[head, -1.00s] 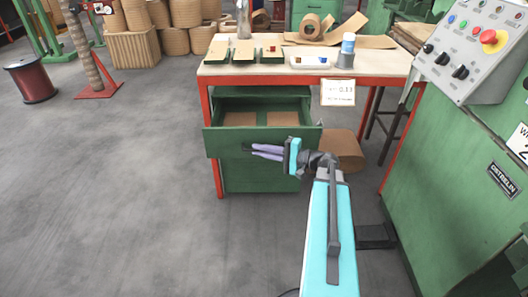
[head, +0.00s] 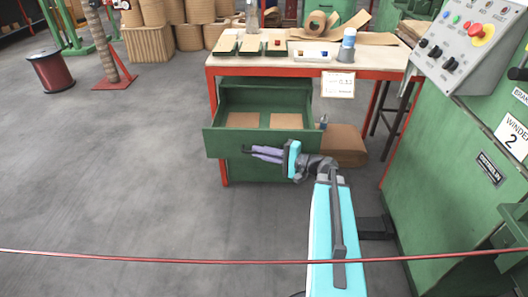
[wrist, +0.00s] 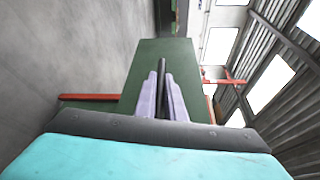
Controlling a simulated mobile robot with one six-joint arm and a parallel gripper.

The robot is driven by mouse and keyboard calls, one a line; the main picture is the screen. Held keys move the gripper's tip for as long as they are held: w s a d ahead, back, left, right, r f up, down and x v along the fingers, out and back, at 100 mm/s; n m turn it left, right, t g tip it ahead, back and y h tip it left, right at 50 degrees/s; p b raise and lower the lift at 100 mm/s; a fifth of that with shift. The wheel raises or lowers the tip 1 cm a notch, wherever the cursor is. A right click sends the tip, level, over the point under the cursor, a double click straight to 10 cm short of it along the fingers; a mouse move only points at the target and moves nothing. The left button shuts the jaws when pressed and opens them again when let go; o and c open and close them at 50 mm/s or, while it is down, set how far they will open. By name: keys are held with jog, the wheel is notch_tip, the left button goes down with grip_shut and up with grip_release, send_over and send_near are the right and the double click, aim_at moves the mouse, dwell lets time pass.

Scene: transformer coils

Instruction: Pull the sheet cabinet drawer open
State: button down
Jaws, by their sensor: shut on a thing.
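The green sheet cabinet drawer (head: 222,144) is pulled well out beneath the workbench, and flat brown sheets (head: 243,120) lie inside it in two compartments. My gripper (head: 250,150) is at the drawer's front face, its purple fingers shut on the dark drawer handle (wrist: 163,75). In the wrist view the fingers (wrist: 162,92) lie on either side of the dark bar, with the green drawer front (wrist: 140,65) behind. The green cabinet (head: 265,90) stands under the bench top.
The red-framed workbench (head: 365,67) carries small trays, a bottle and paper rolls. A green machine with a control panel (head: 455,50) stands close on the right. A red line (head: 150,258) crosses the foreground. Open grey floor (head: 100,170) lies to the left.

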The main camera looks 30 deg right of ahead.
jog(key=shift+a, duration=0.1)
jog(key=c, duration=1.8)
grip_release()
jog(key=shift+c, duration=0.2)
jog(key=shift+s, duration=0.15)
jog(key=p+v, duration=0.2)
jog(key=v, duration=1.1)
jog(key=shift+s+d, duration=0.2)
jog(key=shift+d, duration=0.05)
jog(key=shift+a, duration=0.1)
